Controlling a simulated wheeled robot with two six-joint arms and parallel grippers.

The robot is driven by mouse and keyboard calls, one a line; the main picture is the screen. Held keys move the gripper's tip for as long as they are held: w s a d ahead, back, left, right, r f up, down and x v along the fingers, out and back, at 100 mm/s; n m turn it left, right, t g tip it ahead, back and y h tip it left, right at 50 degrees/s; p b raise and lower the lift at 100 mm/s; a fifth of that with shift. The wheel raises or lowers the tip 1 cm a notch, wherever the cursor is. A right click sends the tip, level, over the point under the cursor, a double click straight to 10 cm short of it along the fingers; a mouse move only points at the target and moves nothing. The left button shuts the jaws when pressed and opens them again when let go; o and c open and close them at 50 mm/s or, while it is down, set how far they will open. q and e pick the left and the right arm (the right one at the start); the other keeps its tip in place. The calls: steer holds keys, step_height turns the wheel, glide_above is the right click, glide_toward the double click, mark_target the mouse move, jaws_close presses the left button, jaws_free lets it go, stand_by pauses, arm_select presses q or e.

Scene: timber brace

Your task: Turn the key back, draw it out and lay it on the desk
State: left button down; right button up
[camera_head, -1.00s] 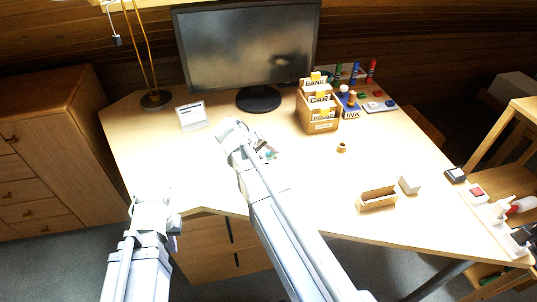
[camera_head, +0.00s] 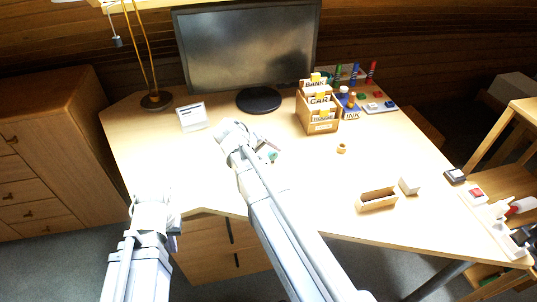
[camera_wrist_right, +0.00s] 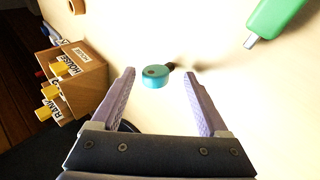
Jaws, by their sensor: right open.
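My right gripper (camera_head: 264,149) is over the desk in front of the monitor, pointing down. In the right wrist view its two jaws are wide apart. A small teal round piece (camera_wrist_right: 155,77) with a dark spot on top shows between the fingertips, clear of both. A small dark brown bit sits just behind it. The teal piece also shows beside the gripper in the head view (camera_head: 272,156). I cannot make out a key shape on it. My left gripper (camera_head: 152,200) is at the desk's front left edge; its jaws are too unclear to read.
A green piece with a metal tip (camera_wrist_right: 278,18) lies near the right gripper. A wooden card box (camera_head: 320,126), a small wooden ring (camera_head: 342,148) and an open wooden tray (camera_head: 377,200) stand to the right. The monitor (camera_head: 247,50) is behind.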

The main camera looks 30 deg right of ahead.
steer(key=p+v, duration=0.5)
steer(key=v, duration=0.2)
steer(key=shift+a, duration=0.1)
steer(key=shift+s+r, duration=0.1)
stand_by(0.8)
steer(key=s+a+r+n+y+p, duration=0.1)
steer(key=s+a+n+y+p, duration=0.1)
steer(key=s+a, duration=0.5)
steer(key=s+a+r+n+g+y+p, duration=0.1)
steer(key=s+a+y+p, duration=0.3)
steer(key=a, duration=1)
steer(key=s+p, duration=0.1)
steer(key=s, duration=0.2)
steer(key=shift+r+n+g, duration=0.2)
steer(key=shift+n+g, duration=0.1)
steer(key=shift+n, duration=0.1)
steer(key=shift+s, duration=0.15)
